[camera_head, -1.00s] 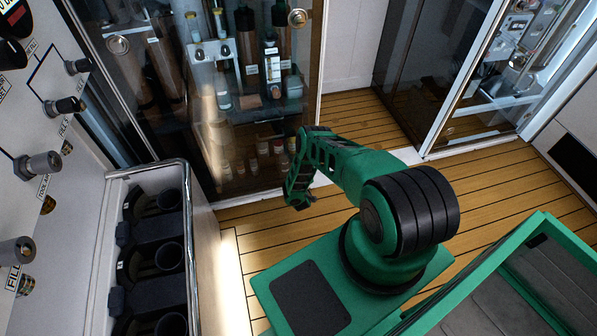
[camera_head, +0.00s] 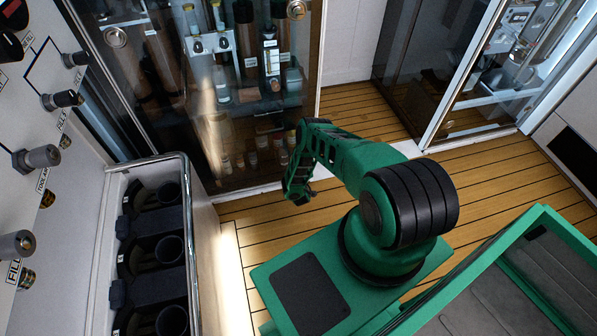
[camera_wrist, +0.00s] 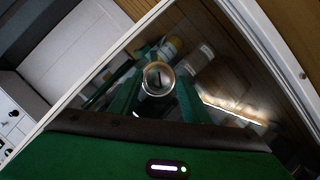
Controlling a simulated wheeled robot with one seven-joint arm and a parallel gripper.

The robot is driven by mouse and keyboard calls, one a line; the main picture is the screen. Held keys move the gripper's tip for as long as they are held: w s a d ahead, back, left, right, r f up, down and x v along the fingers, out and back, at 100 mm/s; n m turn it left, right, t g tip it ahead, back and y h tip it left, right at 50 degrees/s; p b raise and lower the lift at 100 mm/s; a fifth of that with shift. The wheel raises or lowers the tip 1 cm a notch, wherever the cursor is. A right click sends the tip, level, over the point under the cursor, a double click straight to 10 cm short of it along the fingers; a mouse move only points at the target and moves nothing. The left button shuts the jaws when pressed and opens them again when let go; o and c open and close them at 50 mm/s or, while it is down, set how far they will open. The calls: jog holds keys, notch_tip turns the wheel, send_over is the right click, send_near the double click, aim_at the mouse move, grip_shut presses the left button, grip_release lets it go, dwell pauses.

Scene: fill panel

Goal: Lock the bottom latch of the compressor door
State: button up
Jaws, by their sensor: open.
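The compressor door is a dark glass panel (camera_head: 160,95) at the upper left of the head view, and it fills much of the wrist view. A round metal latch (camera_wrist: 158,79) with a dark slot in its face shows in the wrist view, near the door's corner. My gripper (camera_wrist: 156,98) is open, with one green finger on each side of the latch. I cannot tell whether the fingers touch it. In the head view my gripper (camera_head: 298,196) hangs low at the door's lower right, and the bottom latch cannot be made out there.
Round metal latches (camera_head: 296,9) sit higher on the glass. Bottles and jars (camera_head: 270,60) stand behind it. A rack with black cups (camera_head: 168,250) and a knob panel (camera_head: 40,158) are at left. A second glass door (camera_head: 495,75) is at right. The wooden floor (camera_head: 450,165) is clear between.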

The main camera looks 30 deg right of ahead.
jog(key=v, duration=0.9)
jog(key=shift+s, duration=0.3)
jog(key=shift+a, duration=0.1)
jog(key=w+d+m+g+y, duration=0.3)
jog(key=w+g, duration=0.2)
jog(key=w, duration=0.1)
notch_tip(320, 180, up, 8)
jog(key=m+g+y, duration=0.1)
jog(key=m+g, duration=0.2)
jog(key=x, duration=1.1)
jog(key=shift+w+a, duration=0.15)
jog(key=shift+c, duration=0.3)
jog(key=c, duration=1)
